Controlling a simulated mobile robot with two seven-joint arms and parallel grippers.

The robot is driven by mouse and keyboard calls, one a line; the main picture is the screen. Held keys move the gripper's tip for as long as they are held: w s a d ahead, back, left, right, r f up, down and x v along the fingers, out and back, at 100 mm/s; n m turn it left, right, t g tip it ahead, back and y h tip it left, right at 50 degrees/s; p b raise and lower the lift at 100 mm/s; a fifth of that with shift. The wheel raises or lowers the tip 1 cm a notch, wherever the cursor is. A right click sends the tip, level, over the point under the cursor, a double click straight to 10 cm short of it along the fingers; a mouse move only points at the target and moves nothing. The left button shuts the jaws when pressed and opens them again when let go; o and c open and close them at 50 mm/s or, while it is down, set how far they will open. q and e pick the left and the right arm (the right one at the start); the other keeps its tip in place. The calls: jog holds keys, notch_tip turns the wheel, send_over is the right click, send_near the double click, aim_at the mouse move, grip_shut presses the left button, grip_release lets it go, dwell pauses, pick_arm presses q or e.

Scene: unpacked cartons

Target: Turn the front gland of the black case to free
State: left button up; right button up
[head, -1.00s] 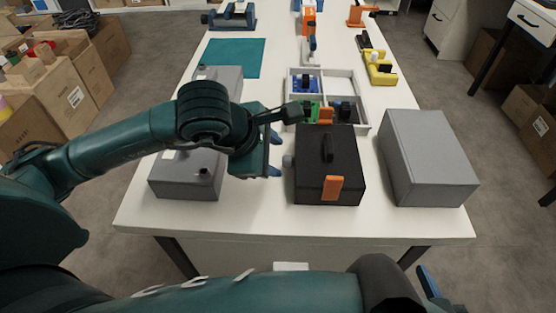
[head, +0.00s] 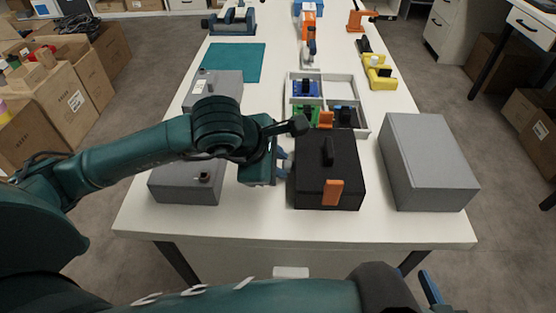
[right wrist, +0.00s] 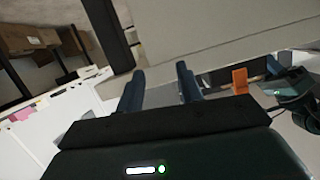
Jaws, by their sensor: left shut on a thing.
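The black case (head: 345,170) stands on the white table, with a dark handle on its lid and an orange latch (head: 333,192) at its front edge. My left gripper (head: 282,166) is at the left side of the case, shut on the gland there. The fingers hide the gland almost fully, so its turn position cannot be told. My right gripper shows a blue finger at the bottom right of the head view (head: 430,286). In the right wrist view its two fingers (right wrist: 160,84) are apart with nothing between them.
A large grey box (head: 430,160) stands right of the case. Grey boxes (head: 185,184) stand to the left, under and behind my left arm. A divided tray (head: 358,88) with coloured parts sits behind the case. The table's front strip is clear.

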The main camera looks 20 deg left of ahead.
pick_arm(q)
grip_shut()
